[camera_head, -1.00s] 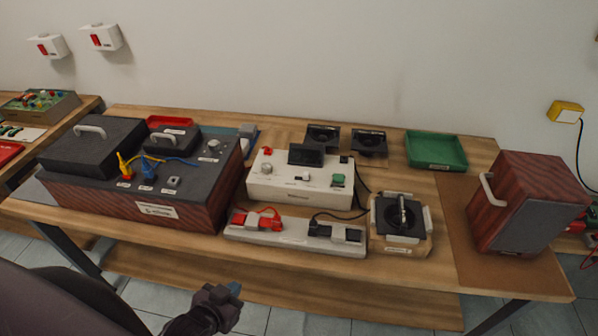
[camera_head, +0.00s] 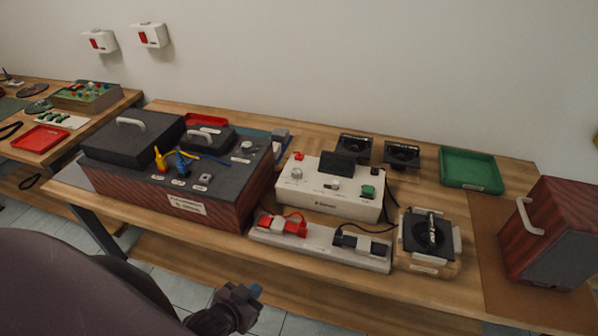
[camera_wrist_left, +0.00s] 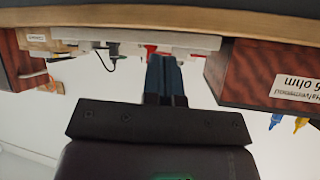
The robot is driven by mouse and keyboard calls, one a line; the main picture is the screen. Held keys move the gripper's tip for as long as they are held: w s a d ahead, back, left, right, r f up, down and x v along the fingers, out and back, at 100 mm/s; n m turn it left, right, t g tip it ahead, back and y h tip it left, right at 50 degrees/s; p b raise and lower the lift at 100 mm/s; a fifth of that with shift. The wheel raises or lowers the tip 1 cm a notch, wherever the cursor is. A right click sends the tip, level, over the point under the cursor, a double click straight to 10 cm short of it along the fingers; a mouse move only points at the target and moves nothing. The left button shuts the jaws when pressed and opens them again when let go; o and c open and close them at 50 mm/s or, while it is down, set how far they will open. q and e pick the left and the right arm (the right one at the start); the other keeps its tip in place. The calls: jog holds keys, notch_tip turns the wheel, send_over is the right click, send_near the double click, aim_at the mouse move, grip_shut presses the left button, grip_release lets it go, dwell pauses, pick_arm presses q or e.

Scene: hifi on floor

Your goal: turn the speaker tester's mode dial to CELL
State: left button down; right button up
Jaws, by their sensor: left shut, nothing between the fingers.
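The speaker tester (camera_head: 318,199) is a white box in the middle of the bench, with a dark screen on top. A pale round dial (camera_head: 297,174) sits at the left of its top panel, and a green part (camera_head: 368,191) is at its right. The dial's markings are too small to read. My left gripper (camera_head: 254,291) is low in the head view, in front of the bench edge and apart from the tester. Its two fingers are together and empty, as the left wrist view shows (camera_wrist_left: 164,77). My right gripper is out of view.
A white strip (camera_head: 318,247) with red and black clips lies before the tester. A dark-topped wooden amplifier box (camera_head: 230,204) stands left. A speaker driver (camera_head: 430,235) and wooden speaker cabinet (camera_head: 552,235) stand right. A green tray (camera_head: 470,169) is behind. The bench's front edge is near my gripper.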

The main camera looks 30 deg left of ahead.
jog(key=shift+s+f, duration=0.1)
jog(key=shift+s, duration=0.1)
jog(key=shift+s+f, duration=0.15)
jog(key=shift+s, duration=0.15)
